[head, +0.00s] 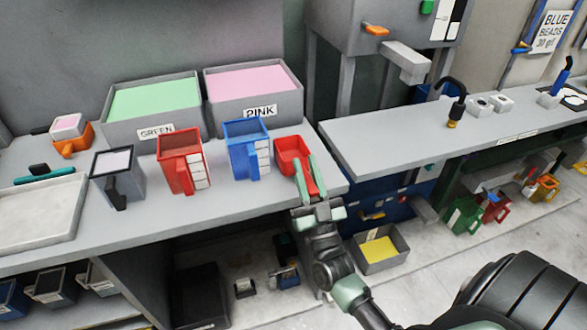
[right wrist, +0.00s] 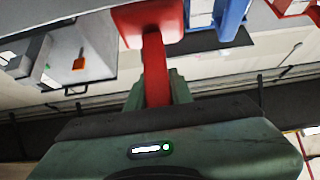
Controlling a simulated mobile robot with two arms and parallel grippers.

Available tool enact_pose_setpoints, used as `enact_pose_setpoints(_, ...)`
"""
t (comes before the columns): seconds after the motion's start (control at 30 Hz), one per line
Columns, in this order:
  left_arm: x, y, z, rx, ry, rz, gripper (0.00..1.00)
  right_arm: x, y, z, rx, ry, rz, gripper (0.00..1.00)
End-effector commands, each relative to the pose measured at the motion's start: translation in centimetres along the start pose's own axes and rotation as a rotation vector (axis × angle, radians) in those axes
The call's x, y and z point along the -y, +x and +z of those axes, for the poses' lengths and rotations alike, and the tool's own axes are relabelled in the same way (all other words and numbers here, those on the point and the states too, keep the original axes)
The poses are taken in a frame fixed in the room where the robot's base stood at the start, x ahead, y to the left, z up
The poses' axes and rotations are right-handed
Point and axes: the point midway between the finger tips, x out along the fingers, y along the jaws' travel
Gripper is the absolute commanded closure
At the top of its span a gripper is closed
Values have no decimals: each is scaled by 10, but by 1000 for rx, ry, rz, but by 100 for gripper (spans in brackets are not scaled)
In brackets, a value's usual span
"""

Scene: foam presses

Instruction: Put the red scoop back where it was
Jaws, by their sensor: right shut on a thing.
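The red scoop (head: 291,147) is at the right end of the grey bench, right of the blue jug. Its bowl looks empty in the head view. It also shows in the right wrist view (right wrist: 148,20), with its handle running down between the fingers. My right gripper (head: 309,178) is shut on that handle; it also shows in the right wrist view (right wrist: 157,92). I cannot tell whether the scoop touches the bench. My left gripper is not in view.
A blue jug (head: 240,133), a red jug (head: 174,147) and a dark grey jug (head: 128,186) stand left of the scoop. Behind them are the green bin (head: 151,133) and pink bin (head: 287,107). A gap separates the right-hand bench (head: 400,146).

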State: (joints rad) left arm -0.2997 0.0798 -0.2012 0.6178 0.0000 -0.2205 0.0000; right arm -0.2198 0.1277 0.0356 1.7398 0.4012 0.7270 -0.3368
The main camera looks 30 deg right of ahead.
Motion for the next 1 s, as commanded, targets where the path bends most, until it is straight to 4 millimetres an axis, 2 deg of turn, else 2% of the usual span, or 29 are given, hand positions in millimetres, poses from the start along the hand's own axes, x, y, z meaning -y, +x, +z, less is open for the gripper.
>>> enact_pose_setpoints(0.17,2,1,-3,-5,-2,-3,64,4,6,13,-3,0,1,100)
enact_pose_setpoints(0.4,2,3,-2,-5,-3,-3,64,13,13,42,-1,-1,0,100)
enact_pose_setpoints(0.83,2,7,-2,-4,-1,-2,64,13,11,48,-2,0,1,100)
enact_pose_setpoints(0.87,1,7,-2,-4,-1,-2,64,13,10,48,0,0,1,76)
enact_pose_setpoints(0.9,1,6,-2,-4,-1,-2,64,13,11,48,0,0,1,65)
enact_pose_setpoints(0.93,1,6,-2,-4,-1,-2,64,13,11,48,0,0,1,57)
enact_pose_setpoints(1.0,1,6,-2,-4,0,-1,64,13,11,48,0,0,1,57)
